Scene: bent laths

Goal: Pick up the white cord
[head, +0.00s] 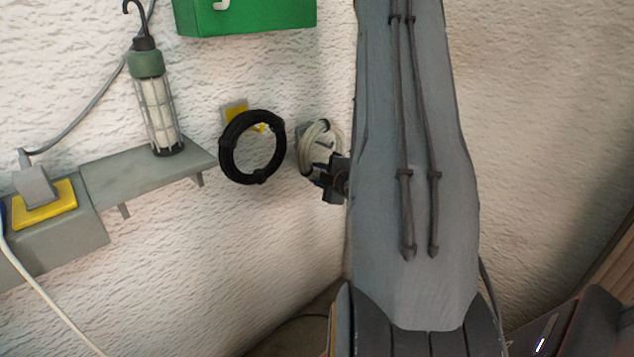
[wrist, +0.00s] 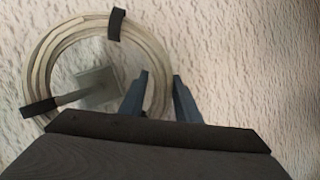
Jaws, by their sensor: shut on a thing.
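The white cord (head: 331,137) is a round coil against the wall, beside a grey wall plate and partly hidden by my gripper and arm. In the wrist view the coil (wrist: 41,60) carries dark ties at its top and lower left. A grey hook with a square plate (wrist: 97,85) shows inside the loop, its stem reaching to the coil's lower left. My gripper (head: 325,187) is at the coil's lower right. In the wrist view its two fingers (wrist: 160,90) stand either side of the coil's right strands, shut on them. The fingers' bases are hidden.
A black cord coil (head: 223,150) hangs on a yellow-plated hook just left. Further left, a caged lamp (head: 157,105) stands on a grey shelf (head: 125,178). A green box (head: 250,17) is above. Textured wall surrounds the coils.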

